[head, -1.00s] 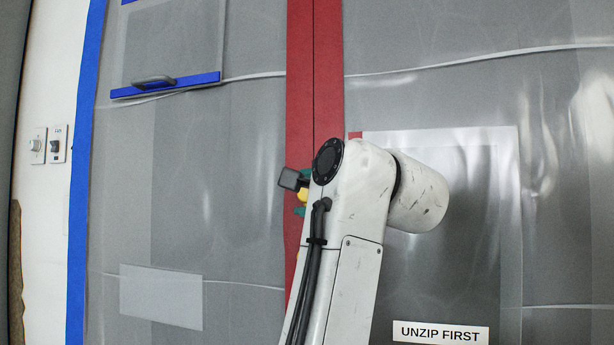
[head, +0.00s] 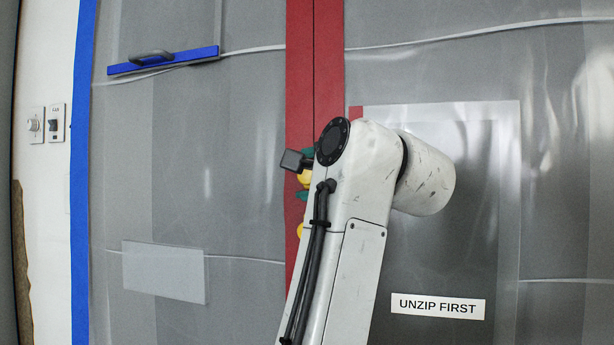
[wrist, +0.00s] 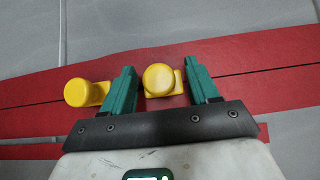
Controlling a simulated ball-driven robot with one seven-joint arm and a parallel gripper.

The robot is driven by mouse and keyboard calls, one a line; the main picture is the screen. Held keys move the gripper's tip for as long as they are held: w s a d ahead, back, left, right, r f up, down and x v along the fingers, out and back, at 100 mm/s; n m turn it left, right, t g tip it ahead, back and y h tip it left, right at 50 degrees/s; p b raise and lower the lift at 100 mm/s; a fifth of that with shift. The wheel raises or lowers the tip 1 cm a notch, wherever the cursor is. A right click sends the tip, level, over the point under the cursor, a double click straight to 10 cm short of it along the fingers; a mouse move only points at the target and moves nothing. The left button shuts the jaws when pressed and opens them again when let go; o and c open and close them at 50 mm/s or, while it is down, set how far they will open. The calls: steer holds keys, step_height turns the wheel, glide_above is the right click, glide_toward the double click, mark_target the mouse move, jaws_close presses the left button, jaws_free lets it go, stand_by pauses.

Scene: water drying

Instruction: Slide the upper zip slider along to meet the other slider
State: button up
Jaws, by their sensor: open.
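Two yellow zip sliders sit on the red zip strip (head: 314,60), which runs from top to bottom in the head view and across the wrist view. The upper slider (wrist: 160,80) has a round knob and stands between the green fingers of my gripper (wrist: 161,68). The gripper is open, with a gap visible on both sides of that knob. The upper slider also shows in the head view (head: 304,180), partly hidden by my arm. The other slider (wrist: 88,93) lies just outside the left finger in the wrist view; in the head view it peeks out lower down (head: 300,230).
The strip runs down a grey plastic sheet wall. An "UNZIP FIRST" label (head: 437,306) is at the lower right. A blue bar with a dark handle (head: 163,54) is at the upper left. Wall switches (head: 45,124) are at the far left.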

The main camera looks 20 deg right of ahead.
steer(key=s+d, duration=0.1)
steer(key=s, duration=0.9)
steer(key=shift+d+b, duration=0.3)
steer(key=shift+b, duration=0.15)
